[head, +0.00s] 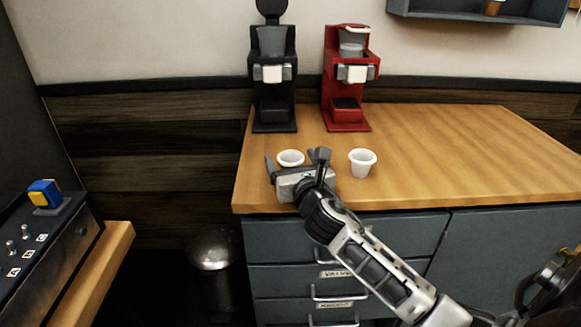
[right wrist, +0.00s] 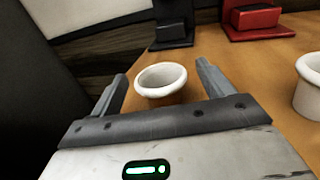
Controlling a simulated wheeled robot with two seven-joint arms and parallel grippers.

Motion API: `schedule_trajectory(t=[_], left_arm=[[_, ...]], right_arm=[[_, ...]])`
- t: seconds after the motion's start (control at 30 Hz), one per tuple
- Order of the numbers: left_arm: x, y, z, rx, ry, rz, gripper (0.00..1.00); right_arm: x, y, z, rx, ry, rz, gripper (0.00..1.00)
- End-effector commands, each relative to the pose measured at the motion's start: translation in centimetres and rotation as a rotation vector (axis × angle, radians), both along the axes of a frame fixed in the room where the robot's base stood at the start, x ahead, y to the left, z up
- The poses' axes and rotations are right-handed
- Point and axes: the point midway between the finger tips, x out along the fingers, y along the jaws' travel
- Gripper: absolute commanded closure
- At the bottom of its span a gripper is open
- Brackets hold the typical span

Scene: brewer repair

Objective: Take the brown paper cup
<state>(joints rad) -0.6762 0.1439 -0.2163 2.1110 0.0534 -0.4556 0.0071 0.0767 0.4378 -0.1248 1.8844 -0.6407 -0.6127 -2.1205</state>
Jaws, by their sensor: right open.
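A small cup with a white rim (head: 290,157) stands on the wooden counter near its front left edge. In the right wrist view this cup (right wrist: 161,92) has a side that looks tan, though most of it is in shade. My right gripper (head: 295,161) is open, with one finger on each side of the cup. In the right wrist view the cup stands upright between and slightly beyond the fingertips (right wrist: 161,73), with gaps at both sides. A second cup, white (head: 362,164), stands to the right, outside the fingers. My left gripper is not in view.
A black brewer (head: 274,85) and a red brewer (head: 347,90) stand at the back of the counter (head: 450,150). A brown cup (head: 494,7) sits on the wall shelf (head: 470,14). The counter's right side is clear. A control box (head: 45,240) is at the left.

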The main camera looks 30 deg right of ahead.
Motion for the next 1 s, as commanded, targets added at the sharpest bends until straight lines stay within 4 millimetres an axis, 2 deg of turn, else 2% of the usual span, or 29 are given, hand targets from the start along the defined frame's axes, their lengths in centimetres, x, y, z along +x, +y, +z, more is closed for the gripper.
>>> schedule_trajectory(t=[0.27, 0.3, 0.47, 0.77, 1.0], left_arm=[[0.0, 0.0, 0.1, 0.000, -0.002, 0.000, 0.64], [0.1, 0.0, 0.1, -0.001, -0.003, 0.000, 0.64], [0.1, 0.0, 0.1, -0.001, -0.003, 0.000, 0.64], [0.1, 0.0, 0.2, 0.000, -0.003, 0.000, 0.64], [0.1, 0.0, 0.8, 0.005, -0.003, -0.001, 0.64]], right_arm=[[0.6, -0.2, 0.0, 0.001, 0.001, 0.000, 0.20], [0.6, -0.2, 0.0, 0.001, 0.001, 0.000, 0.23], [0.6, -0.2, 0.0, 0.001, 0.001, 0.000, 0.67], [0.6, -0.2, 0.1, 0.000, 0.001, 0.000, 0.67], [0.6, -0.2, 1.9, -0.001, -0.003, 0.000, 0.67]])
